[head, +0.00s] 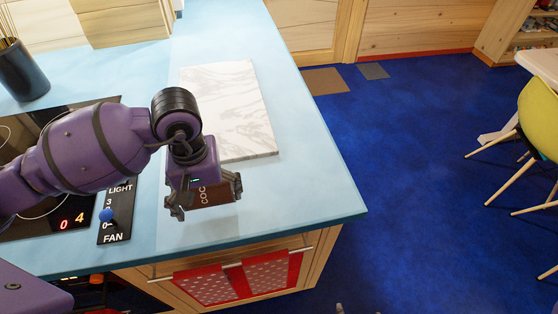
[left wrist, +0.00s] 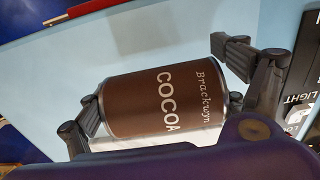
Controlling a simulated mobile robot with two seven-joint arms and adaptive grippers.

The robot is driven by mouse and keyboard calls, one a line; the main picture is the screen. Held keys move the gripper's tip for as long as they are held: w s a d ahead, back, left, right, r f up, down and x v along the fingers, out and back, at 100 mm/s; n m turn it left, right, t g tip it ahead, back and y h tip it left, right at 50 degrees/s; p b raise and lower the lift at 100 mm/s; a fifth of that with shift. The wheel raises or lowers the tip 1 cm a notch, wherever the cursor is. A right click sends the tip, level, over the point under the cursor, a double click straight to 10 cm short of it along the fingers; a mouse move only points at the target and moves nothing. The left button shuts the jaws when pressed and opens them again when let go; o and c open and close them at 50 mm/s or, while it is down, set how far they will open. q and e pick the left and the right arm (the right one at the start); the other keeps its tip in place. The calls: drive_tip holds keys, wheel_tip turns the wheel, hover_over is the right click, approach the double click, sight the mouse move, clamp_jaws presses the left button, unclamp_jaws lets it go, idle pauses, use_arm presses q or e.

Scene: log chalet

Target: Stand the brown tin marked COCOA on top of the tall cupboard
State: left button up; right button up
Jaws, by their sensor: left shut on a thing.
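The brown tin marked COCOA (head: 214,195) is between the fingers of my left gripper (head: 205,200), over the front part of the blue counter. In the left wrist view the tin (left wrist: 150,104) fills the middle, with its lettering and silvery rims showing. A dark finger stands at each end of the tin, and the gripper is shut on it. In the head view the gripper hides much of the tin. Small grey tips of what looks like my right gripper (head: 355,309) just show at the bottom edge. I cannot make out the tall cupboard in these views.
A white marble board (head: 228,105) lies on the blue counter (head: 300,170) behind the gripper. A hob with a fan and light panel (head: 115,210) is at left, and a dark utensil pot (head: 22,75) stands behind. Blue floor is clear at right, before a yellow chair (head: 540,115).

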use_arm(q)
wheel_tip(320, 180, down, 3)
drive_tip(key=shift+r, duration=0.1)
drive_tip(key=shift+s+r, duration=0.15)
drive_tip(key=shift+r, duration=0.05)
drive_tip(key=shift+c, duration=0.6)
drive_tip(key=shift+s+r, duration=0.1)
drive_tip(key=shift+f+b, duration=0.35)
drive_tip(key=o, duration=1.1)
drive_tip(key=shift+w, duration=0.2)
drive_tip(key=shift+o, duration=0.5)
drive_tip(key=shift+s+r, duration=0.1)
use_arm(e)
drive_tip(key=shift+w+d, duration=0.15)
drive_tip(key=shift+w, duration=0.6)
